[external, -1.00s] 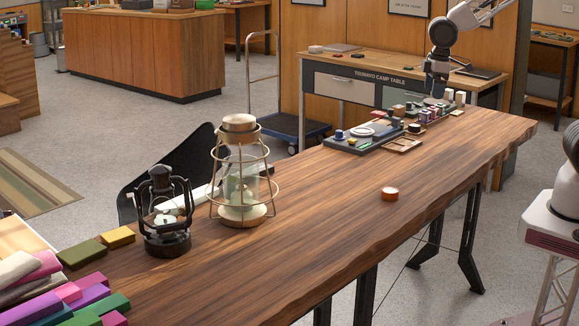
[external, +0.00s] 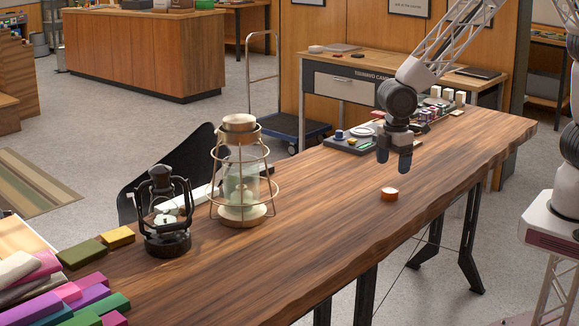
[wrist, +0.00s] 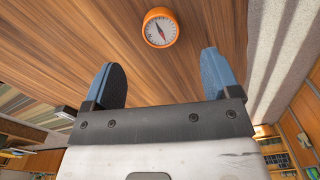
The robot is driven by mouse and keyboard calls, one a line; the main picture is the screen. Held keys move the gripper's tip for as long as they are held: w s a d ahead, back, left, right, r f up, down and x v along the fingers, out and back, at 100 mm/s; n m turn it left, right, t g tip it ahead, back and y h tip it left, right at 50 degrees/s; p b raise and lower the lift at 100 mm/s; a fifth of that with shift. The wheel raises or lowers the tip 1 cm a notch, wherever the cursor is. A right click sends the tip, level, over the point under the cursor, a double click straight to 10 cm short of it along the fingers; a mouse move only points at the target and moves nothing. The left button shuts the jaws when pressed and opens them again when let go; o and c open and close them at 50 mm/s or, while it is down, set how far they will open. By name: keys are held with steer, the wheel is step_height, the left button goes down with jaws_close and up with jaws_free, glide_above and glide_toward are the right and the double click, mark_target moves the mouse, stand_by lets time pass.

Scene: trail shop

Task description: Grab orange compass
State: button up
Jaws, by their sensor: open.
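The orange compass (external: 389,194) lies flat on the wooden table (external: 310,235), with clear wood around it. In the wrist view the compass (wrist: 160,28) shows its white dial and red-and-dark needle, ahead of the gap between my fingers and near the top edge. My gripper (external: 394,162) hangs above the table with its fingers down, above the compass in the external picture and apart from it. In the wrist view the two blue fingers of my gripper (wrist: 162,80) stand wide apart with nothing between them.
A brass lantern (external: 241,190) and a black lantern (external: 163,225) stand on the table to the left. A dark tray of small items (external: 350,145) sits behind my gripper. Coloured folded cloths (external: 75,295) lie at the front left. The table around the compass is bare.

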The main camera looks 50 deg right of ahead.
mark_target(390, 190)
steer(key=shift+a+f, duration=0.1)
steer(key=shift+f, duration=0.1)
steer(key=shift+f, duration=1.2)
steer(key=shift+f, duration=0.1)
steer(key=shift+f, duration=2.5)
steer(key=c, duration=1)
steer(key=shift+r, duration=0.2)
